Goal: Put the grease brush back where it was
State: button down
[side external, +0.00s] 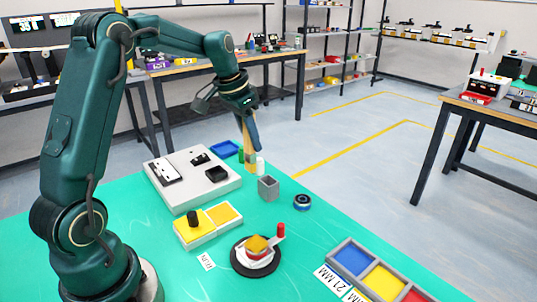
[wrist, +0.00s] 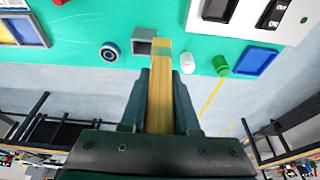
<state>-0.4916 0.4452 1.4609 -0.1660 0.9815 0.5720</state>
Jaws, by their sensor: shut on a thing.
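My gripper (side external: 249,128) points down over the far edge of the green table, and it also shows in the wrist view (wrist: 161,88). It is shut on the grease brush (side external: 249,155), a long pale wooden piece that runs out between the fingers in the wrist view (wrist: 160,108). The brush hangs roughly upright, with its lower end close to a small grey square holder (side external: 268,189). The holder shows an open top in the wrist view (wrist: 143,46), beside the brush end. I cannot tell whether the brush touches anything.
A white cylinder (side external: 260,167) and a green one (side external: 241,156) stand close to the brush. A grey-white panel (side external: 190,190), a blue tray (side external: 224,148) and a dark ring (side external: 302,201) are near. The table has free room right of the holder.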

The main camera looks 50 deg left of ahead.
jog(key=shift+w+d+f, duration=0.5)
jog(key=shift+d+f, duration=0.05)
jog(key=shift+f, duration=0.55)
jog(key=shift+w+d+f, duration=0.5)
jog(key=shift+f, duration=0.6)
jog(key=shift+w+d+f, duration=0.5)
jog(key=shift+d+f, duration=0.05)
jog(key=shift+f, duration=0.55)
jog(key=shift+f, duration=0.1)
jog(key=c, duration=0.7)
grip_release()
jog(key=shift+o, duration=0.2)
jog(key=v, duration=1.1)
jog(key=s+d+r+t, duration=0.1)
jog(key=s+d+r, duration=0.2)
jog(key=s+d, duration=0.6)
jog(key=s+d+f+t, duration=0.1)
jog(key=s+d+f, duration=0.2)
jog(key=s, duration=0.7)
jog(key=shift+s+f, duration=0.25)
jog(key=shift+f, duration=0.25)
